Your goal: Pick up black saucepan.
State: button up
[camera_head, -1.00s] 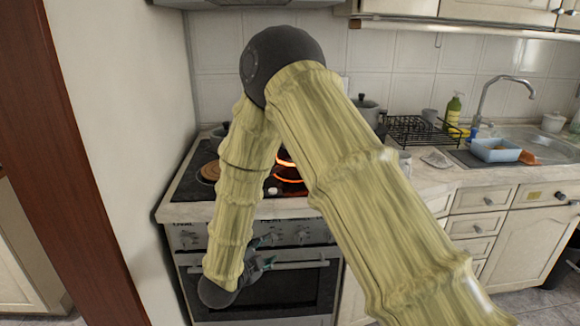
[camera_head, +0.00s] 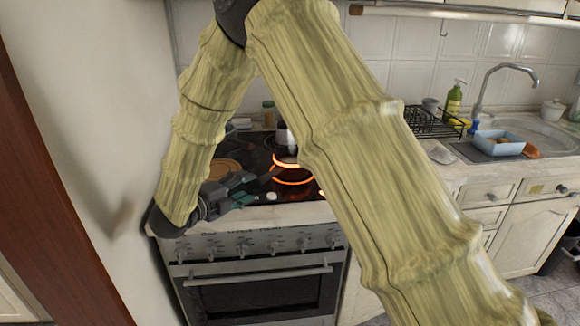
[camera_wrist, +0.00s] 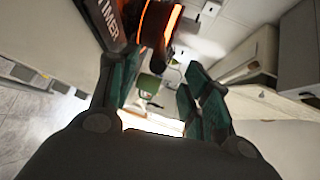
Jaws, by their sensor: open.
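My gripper (camera_head: 250,188) is open, with nothing between its fingers, at the front left of the stove top in the head view. In the wrist view its two green-grey fingers (camera_wrist: 158,82) stand apart. A thin dark bar (camera_head: 269,174) lies just right of the fingertips, close to a glowing ring; I cannot tell whether it is a saucepan handle.
The stove (camera_head: 262,214) has glowing orange burner rings (camera_head: 291,174) right of my gripper. A brown round board (camera_head: 224,169) and a small jar (camera_head: 269,113) are on the left. A wall closes the left side. A dish rack (camera_head: 432,122) and blue basin (camera_head: 498,143) are at right.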

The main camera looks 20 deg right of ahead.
aim_at(256, 182)
jog(key=shift+p+x, duration=0.8)
jog(key=shift+x, duration=2.9)
grip_shut()
